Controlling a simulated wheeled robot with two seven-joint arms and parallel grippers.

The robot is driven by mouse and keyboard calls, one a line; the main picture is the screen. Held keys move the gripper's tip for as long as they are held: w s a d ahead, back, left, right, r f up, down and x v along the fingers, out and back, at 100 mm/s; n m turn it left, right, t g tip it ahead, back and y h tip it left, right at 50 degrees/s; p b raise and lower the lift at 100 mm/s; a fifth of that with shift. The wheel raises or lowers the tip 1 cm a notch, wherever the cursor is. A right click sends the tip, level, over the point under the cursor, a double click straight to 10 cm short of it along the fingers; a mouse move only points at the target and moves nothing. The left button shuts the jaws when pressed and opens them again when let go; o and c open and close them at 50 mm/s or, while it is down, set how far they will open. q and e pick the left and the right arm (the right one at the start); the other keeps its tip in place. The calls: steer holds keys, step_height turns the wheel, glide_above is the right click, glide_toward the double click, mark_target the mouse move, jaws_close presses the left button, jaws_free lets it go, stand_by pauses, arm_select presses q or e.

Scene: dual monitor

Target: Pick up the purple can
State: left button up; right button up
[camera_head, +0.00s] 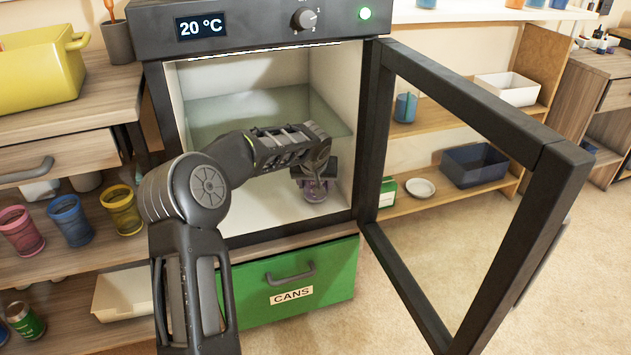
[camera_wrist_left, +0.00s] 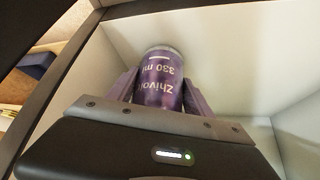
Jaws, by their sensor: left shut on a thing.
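In the left wrist view the purple can (camera_wrist_left: 160,78) carries white lettering and sits between the two fingers of my left gripper (camera_wrist_left: 162,92). The gripper is shut on the can. The can's lower part is hidden by the gripper body in that view. My right gripper is not in view.
The cabinet's framed glass door (camera_head: 470,190) stands wide open on the right. A glass shelf (camera_head: 225,112) lies above my arm inside. The green drawer labelled CANS (camera_head: 340,285) is closed below. Several cups (camera_head: 70,217) stand on the left shelf.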

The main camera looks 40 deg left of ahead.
arm_select(q)
jaws_close()
steer(key=shift+r, duration=0.2)
steer(key=shift+r+p, duration=0.25)
steer(key=shift+p, duration=0.35)
steer(key=s+d, duration=0.9)
steer(key=s, duration=0.6)
steer(key=shift+d, duration=0.4)
steer(key=shift+f, duration=0.1)
